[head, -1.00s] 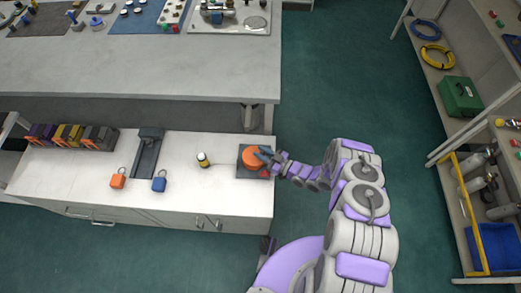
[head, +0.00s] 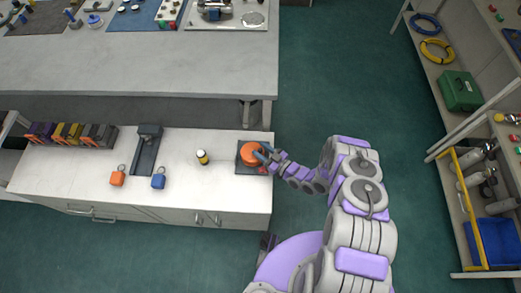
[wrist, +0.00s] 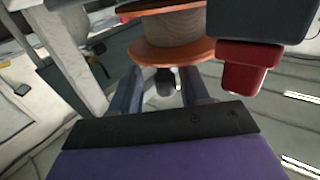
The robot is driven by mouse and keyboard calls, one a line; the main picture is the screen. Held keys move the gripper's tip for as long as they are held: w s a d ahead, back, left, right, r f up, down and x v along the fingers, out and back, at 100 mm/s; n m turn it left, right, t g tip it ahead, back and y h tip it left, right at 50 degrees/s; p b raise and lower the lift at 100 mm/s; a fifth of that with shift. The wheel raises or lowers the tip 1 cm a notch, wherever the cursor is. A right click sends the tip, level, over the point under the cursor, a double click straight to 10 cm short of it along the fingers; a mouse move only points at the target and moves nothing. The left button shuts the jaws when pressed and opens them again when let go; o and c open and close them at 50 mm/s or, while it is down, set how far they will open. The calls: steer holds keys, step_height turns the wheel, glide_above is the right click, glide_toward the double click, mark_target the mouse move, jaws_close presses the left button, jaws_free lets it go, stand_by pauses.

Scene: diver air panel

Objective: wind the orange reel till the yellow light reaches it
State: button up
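The orange reel (head: 251,152) sits on a dark square base near the right end of the white counter. In the wrist view its orange rims and brown core (wrist: 178,30) fill the top centre. My gripper (head: 263,151) is at the reel's right side. In the wrist view my gripper's two fingers (wrist: 162,80) are spread apart below the reel's rim. A small dark piece shows between them; I cannot tell whether they touch it.
A red block (wrist: 248,66) is close to the right finger. A dark stand (head: 147,152), an orange padlock-like tag (head: 117,179) and a blue one (head: 158,181) are left of the light. A long grey bench (head: 140,70) stands behind.

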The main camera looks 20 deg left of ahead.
steer(key=shift+a+r, duration=0.1)
steer(key=shift+a, duration=0.15)
steer(key=v, duration=1.7)
steer(key=shift+d+b, duration=0.35)
steer(key=shift+d, duration=0.05)
steer(key=shift+o, duration=0.2)
